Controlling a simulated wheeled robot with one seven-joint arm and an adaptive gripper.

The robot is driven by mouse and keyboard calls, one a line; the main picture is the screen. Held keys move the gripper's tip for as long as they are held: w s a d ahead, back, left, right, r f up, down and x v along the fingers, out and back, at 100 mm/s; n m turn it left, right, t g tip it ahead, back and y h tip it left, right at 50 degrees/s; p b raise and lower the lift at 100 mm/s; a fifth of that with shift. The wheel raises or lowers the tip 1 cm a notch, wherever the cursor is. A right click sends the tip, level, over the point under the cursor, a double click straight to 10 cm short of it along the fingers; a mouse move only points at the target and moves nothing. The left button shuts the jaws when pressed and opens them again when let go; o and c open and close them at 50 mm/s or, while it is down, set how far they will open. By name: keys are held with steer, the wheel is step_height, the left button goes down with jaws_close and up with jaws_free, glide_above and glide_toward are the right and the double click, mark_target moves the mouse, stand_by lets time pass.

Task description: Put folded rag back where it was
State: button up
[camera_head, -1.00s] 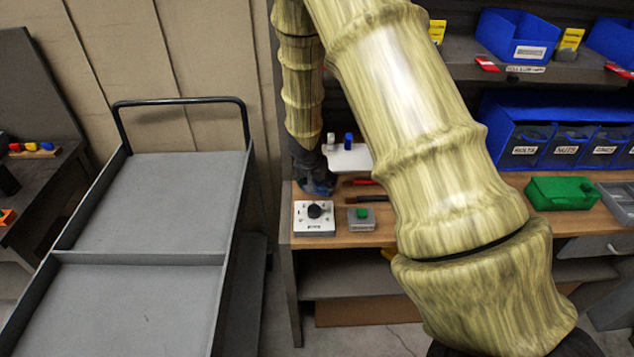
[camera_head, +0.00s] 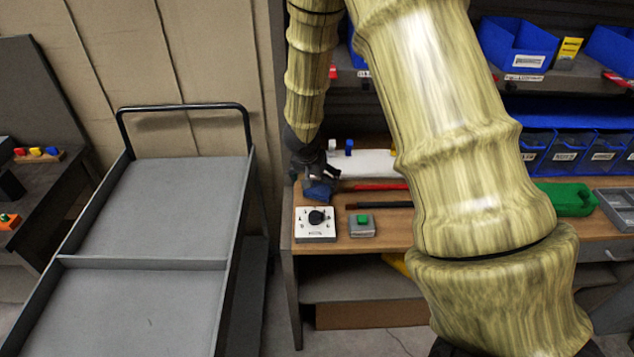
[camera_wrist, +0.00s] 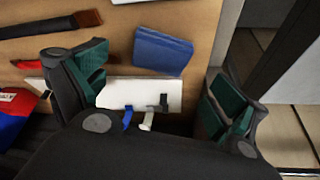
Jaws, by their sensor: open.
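The folded rag is a small blue folded cloth (camera_wrist: 162,51) lying flat on the wooden workbench top in the wrist view. In the head view the rag (camera_head: 319,190) lies near the bench's left end, behind the white dial box. My gripper (camera_wrist: 158,88) is open, its green-padded fingers spread wide with nothing between them. The rag is beyond the fingertips, apart from them in the wrist view. In the head view my gripper (camera_head: 317,170) is just above and behind the rag and partly covers it.
The dial box (camera_head: 316,224) and green-button box (camera_head: 362,226) stand at the bench's front edge. A white board with small hooks (camera_head: 364,163) is behind. Red and dark-handled tools (camera_head: 378,205) lie right of the rag. A grey cart (camera_head: 150,262) stands left.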

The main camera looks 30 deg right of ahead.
steer(key=shift+p+v, duration=0.3)
steer(key=shift+v, duration=2.55)
